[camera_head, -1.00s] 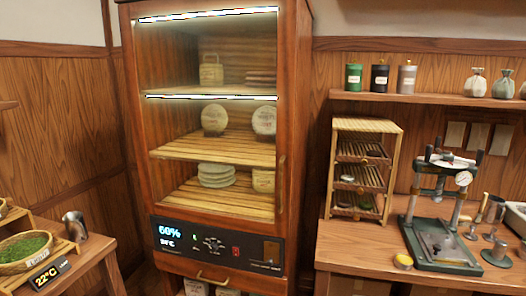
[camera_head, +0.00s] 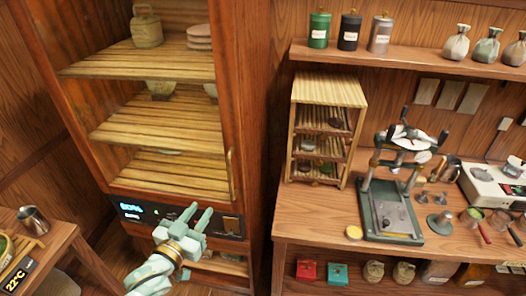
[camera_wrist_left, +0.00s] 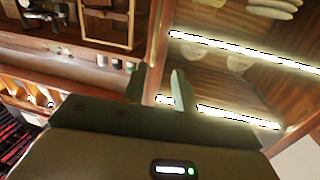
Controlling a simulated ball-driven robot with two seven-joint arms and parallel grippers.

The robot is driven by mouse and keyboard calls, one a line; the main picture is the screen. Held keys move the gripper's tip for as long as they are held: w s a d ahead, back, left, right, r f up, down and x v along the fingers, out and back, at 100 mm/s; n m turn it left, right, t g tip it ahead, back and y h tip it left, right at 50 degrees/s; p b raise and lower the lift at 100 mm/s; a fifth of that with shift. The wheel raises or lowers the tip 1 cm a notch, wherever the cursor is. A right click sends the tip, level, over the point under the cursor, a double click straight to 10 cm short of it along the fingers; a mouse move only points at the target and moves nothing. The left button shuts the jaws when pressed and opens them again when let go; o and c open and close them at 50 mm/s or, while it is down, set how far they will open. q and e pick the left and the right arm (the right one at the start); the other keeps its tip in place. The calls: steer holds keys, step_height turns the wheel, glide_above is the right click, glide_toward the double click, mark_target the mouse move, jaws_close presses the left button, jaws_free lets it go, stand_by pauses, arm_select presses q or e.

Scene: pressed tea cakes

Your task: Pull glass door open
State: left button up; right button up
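The tall wooden cabinet has a glass door (camera_head: 150,122) with a vertical handle (camera_head: 231,172) on its right side. The door looks shut. The handle is not clear there. My right gripper is out of view.
A workbench (camera_head: 300,220) stands to the right of the cabinet, with a small slatted rack (camera_head: 328,88) and a press (camera_head: 392,215). A low table (camera_head: 62,240) with a metal cup (camera_head: 33,221) is at left. A wall shelf (camera_head: 420,72) holds tins and pouches.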

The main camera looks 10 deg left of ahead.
mark_target(229, 170)
arm_select(q)
steer(key=x, duration=0.5)
steer(key=r+x, duration=0.1)
steer(key=x, duration=0.5)
steer(key=d+r+x, duration=0.1)
steer(key=x, duration=0.4)
steer(key=shift+w+r+b, duration=0.1)
steer(key=shift+w+b, duration=0.15)
steer(key=shift+b, duration=0.1)
steer(key=shift+s, duration=0.1)
jaws_close()
